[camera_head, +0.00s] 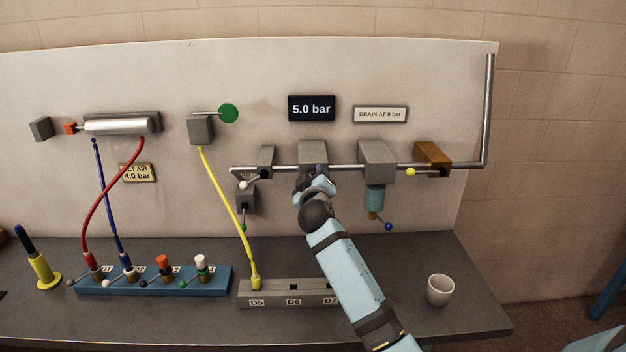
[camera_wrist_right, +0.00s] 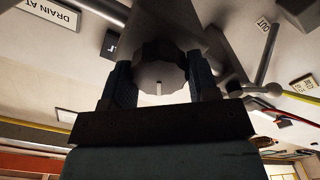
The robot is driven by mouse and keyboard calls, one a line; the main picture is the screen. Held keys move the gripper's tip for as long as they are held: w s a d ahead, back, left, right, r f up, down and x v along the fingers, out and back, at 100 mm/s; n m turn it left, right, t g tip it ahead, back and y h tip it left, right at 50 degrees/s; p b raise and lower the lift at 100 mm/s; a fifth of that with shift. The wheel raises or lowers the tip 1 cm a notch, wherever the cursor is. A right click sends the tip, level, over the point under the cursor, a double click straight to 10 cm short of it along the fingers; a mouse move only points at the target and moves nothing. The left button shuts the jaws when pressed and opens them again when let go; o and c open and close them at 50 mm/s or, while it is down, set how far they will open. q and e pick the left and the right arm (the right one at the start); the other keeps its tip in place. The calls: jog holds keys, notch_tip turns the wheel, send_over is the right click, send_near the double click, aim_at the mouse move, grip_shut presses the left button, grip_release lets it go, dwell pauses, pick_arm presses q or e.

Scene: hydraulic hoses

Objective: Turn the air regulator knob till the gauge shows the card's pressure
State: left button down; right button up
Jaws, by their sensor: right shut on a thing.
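The black gauge display (camera_head: 312,108) on the panel reads 5.0 bar. The card (camera_head: 137,173) at the left reads 4.0 bar; its upper line is partly covered by the red hose. The grey regulator block (camera_head: 313,153) sits on the pipe below the display. My right gripper (camera_head: 314,184) is at the underside of this block and hides the knob in the head view. In the right wrist view the faceted grey knob (camera_wrist_right: 160,72) lies between the two fingers, which are shut on it. A small pale mark shows on the knob. My left gripper is not in view.
To the right of the regulator is a filter block (camera_head: 377,158) with a blue bowl and a brass block (camera_head: 432,157). A small lever valve (camera_head: 246,198) hangs to the left. A white cup (camera_head: 440,290) stands on the bench. A yellow hose (camera_head: 225,195) runs down to the grey manifold (camera_head: 275,293).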

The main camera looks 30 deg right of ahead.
jog(key=n+p, duration=0.2)
jog(key=n, duration=0.1)
jog(key=shift+n+p, duration=0.6)
jog(key=shift+n, duration=0.1)
jog(key=shift+n+p, duration=0.35)
jog(key=shift+n, duration=0.25)
jog(key=shift+f, duration=0.1)
jog(key=o, duration=0.9)
